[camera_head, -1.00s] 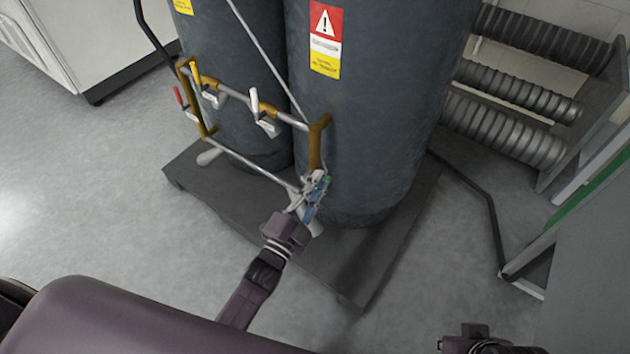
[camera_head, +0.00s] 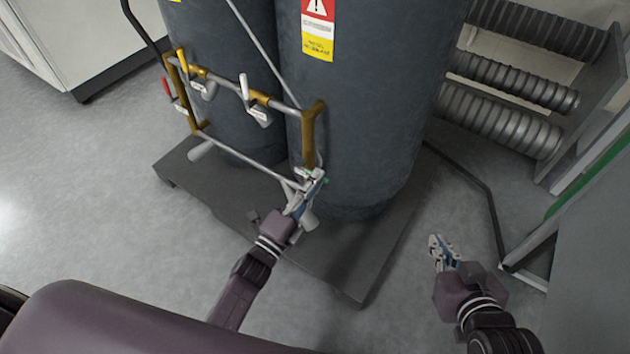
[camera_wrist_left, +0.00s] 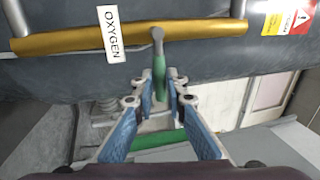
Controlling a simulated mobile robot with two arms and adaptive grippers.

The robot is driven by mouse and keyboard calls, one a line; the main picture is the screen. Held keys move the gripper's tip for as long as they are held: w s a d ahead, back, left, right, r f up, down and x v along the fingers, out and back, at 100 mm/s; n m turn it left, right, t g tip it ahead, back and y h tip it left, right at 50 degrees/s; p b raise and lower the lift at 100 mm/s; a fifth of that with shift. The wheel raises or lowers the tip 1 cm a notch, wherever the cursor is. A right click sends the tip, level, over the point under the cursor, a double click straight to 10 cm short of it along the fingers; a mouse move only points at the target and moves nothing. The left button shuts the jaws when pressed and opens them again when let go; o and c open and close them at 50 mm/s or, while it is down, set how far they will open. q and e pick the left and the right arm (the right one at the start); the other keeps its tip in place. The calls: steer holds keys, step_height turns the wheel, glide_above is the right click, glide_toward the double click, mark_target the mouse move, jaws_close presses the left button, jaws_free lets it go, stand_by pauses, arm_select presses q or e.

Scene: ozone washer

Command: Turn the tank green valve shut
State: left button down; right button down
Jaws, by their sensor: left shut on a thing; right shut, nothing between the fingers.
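The green valve handle (camera_wrist_left: 160,62) hangs from the brass pipe (camera_wrist_left: 60,38) in the left wrist view, beside a white tag (camera_wrist_left: 112,34) reading "OXYGEN". My left gripper (camera_wrist_left: 159,84) is shut on this handle. In the head view only a small bit of green (camera_head: 326,181) shows there, as my left gripper (camera_head: 313,183) covers most of the handle at the lower right corner of the pipe frame. My right gripper (camera_head: 436,244) is shut and empty above the floor, to the right of the pallet. The dark tank (camera_head: 355,120) stands behind the valve.
A red-handled valve (camera_head: 167,87) and white-handled levers (camera_head: 245,88) sit on the pipe frame's left and top. The tanks stand on a dark pallet (camera_head: 345,280). Ribbed grey cylinders (camera_head: 500,120) and a grey cabinet (camera_head: 590,270) are at the right.

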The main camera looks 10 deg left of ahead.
arm_select(q)
steer(key=shift+f, duration=0.15)
steer(key=c, duration=1.9)
jaws_free()
steer(key=shift+c, duration=0.2)
steer(key=shift+s, duration=0.15)
steer(key=v, duration=1.2)
